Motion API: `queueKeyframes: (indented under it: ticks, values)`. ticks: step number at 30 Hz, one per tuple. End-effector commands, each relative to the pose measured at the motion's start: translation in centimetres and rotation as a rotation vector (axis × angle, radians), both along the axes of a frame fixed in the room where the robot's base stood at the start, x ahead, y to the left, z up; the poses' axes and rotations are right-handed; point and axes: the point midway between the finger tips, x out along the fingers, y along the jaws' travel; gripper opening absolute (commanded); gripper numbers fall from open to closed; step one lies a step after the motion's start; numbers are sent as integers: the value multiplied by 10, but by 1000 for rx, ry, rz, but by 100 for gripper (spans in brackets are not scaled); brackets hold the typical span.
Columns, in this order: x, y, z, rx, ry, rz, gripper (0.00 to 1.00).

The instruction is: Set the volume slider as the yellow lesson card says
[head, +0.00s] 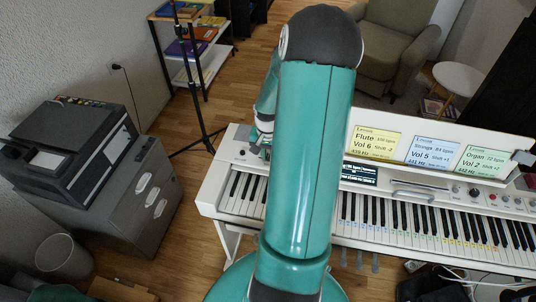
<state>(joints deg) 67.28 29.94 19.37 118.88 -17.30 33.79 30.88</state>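The white digital piano (210,193) stretches across the right half of the head view. The yellow lesson card (376,143) stands on its music rest and reads "Flute" and "Vol 6", with smaller text. My gripper (262,148) is low over the left end of the piano's top panel, partly behind my own teal arm. Its fingertips are too small and covered to tell open from shut. The volume slider cannot be made out; a small dark mark or label (240,152) shows on the panel just left of my gripper.
A blue card (427,153) reads "Strings", "Vol 5"; a green card (477,161) reads "Organ", "Vol 2". A lit display (360,173) and knobs (474,192) sit on the panel. A black stand (196,80) rises behind the piano's left end. A printer (70,145) stands on a cabinet at left.

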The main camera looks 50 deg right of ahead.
Motion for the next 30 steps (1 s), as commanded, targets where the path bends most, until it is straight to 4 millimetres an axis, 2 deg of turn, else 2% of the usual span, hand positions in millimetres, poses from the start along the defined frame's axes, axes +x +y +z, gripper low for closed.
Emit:
queueKeyframes:
  ticks: [4,10,18,19,22,30]
  values:
    - [-4,-2,0,0,1,-1,0]
    - [-27,-11,0,0,2,-1,0]
    - [-28,-12,0,1,0,1,0]
    - [-28,-12,0,1,0,1,18]
    - [-28,-12,0,0,0,1,36]
    - [-28,-12,1,0,0,0,36]
